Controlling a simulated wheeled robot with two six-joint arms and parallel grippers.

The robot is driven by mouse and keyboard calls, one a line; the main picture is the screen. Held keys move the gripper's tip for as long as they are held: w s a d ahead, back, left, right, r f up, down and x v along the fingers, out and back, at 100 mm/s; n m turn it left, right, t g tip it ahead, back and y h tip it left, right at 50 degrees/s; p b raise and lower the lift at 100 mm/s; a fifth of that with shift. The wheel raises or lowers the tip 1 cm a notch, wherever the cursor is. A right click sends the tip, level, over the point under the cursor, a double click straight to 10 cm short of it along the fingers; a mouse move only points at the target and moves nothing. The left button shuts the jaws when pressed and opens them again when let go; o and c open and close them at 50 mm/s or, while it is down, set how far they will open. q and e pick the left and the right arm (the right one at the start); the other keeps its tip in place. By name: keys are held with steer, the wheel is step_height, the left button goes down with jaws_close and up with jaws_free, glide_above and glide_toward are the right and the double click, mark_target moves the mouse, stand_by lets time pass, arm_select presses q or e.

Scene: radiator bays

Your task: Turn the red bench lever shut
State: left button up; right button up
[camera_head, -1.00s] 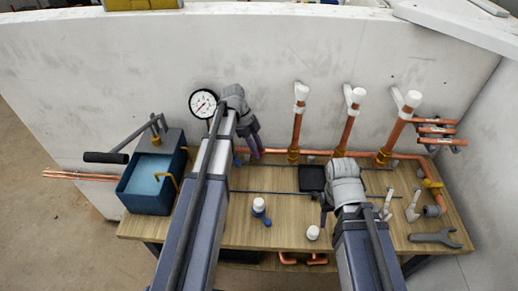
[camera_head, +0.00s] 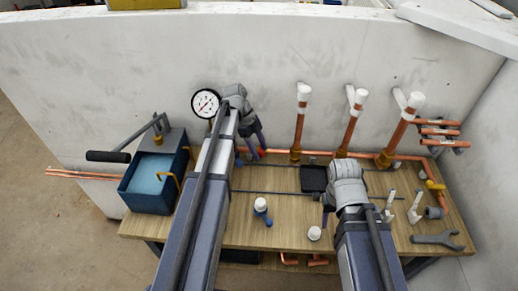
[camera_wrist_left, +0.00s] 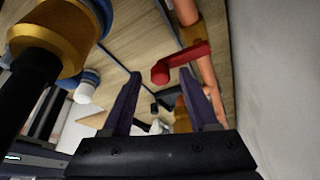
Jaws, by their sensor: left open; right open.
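The red lever (camera_wrist_left: 180,62) shows in the left wrist view, attached at a brass fitting on a copper pipe (camera_wrist_left: 208,75). It sits between and beyond the tips of my left gripper (camera_wrist_left: 160,75), whose dark purple fingers are open and empty. I cannot tell whether the right finger touches it. In the head view my left gripper (camera_head: 254,146) is low by the back wall, at the left end of the copper pipe run, and mostly hides the lever. My right gripper (camera_head: 326,208) is over the bench at right; its fingers are small and partly hidden there.
A round pressure gauge (camera_head: 206,103) is just left of my left wrist. A blue water tank with a pump handle (camera_head: 146,190) stands at the bench's left end. Vertical copper pipes (camera_head: 349,131) rise along the wall. A wrench (camera_head: 437,239) lies at the right.

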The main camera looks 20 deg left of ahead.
mark_target(260, 152)
arm_select(q)
steer(key=shift+r, duration=0.15)
step_height(260, 152, up, 10)
steer(key=p, duration=1)
steer(key=s+d+f+n+y+b, duration=0.1)
steer(key=s+d+f+n+y, duration=0.1)
steer(key=s+d+n, duration=0.5)
steer(key=s+d+f+n+y+b, duration=0.1)
steer(key=s+d+f+n+y, duration=0.1)
steer(key=s+d+n, duration=0.6)
steer(key=shift+s+d+n+y, duration=0.3)
steer(key=shift+s+d+y, duration=0.5)
steer(key=shift+s+d, duration=0.8)
steer(key=shift+s+a, duration=0.2)
steer(key=shift+c, duration=0.2)
